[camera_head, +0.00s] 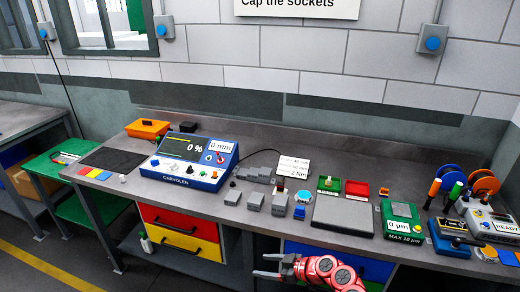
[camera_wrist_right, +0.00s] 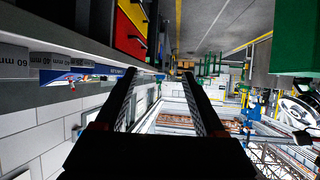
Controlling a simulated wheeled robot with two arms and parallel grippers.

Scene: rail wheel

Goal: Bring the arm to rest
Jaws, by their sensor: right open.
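My right gripper (camera_head: 266,266) shows at the bottom middle of the head view, in front of the workbench (camera_head: 150,197) edge. Its fingers are apart and nothing is between them. Its red and grey arm comes in from the lower right. In the right wrist view the two dark fingers (camera_wrist_right: 165,90) are spread, with only the distant hall between them. My left gripper is in neither view.
The bench holds a blue console (camera_head: 190,160), several grey blocks (camera_head: 255,200), a dark grey plate (camera_head: 342,214) and a green-topped gauge (camera_head: 402,216). Red and yellow drawers (camera_head: 178,240) sit below. A green side table (camera_head: 60,165) stands left. Floor in front is clear.

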